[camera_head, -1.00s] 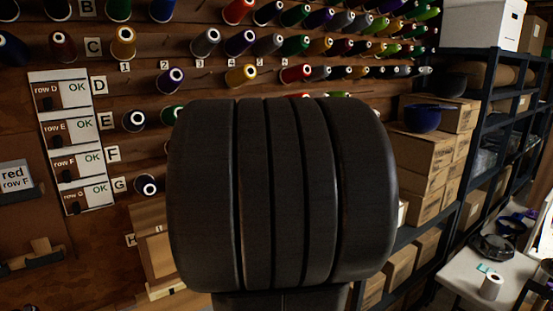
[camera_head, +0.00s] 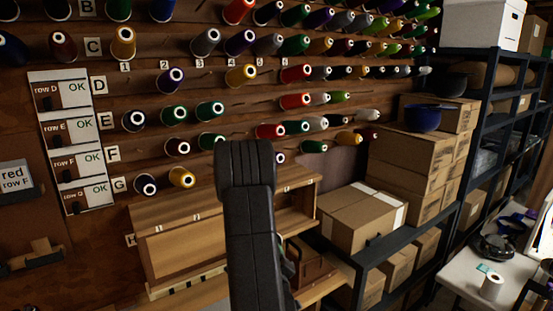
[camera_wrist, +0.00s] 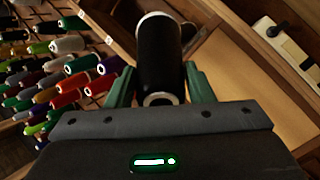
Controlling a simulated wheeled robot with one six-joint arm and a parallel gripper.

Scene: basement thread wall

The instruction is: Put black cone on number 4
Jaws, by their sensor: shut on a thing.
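In the wrist view my gripper (camera_wrist: 160,84) is shut on the black cone (camera_wrist: 159,52), with a green finger on either side of it. The cone's pale end ring shows between the fingers. In the head view my arm hides the gripper and the cone. A label reading 4 (camera_head: 231,62) is on the thread wall, with a gold cone (camera_head: 241,75) just below it. Small tags also show along the wooden ledge (camera_head: 178,218) at the wall's foot; they are too small to read surely.
Pegs with coloured cones fill the wall, lettered by row at the left. Cardboard boxes (camera_head: 362,218) and a dark metal shelf (camera_head: 482,105) stand at the right. In the wrist view a white power strip (camera_wrist: 282,40) is at the upper right.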

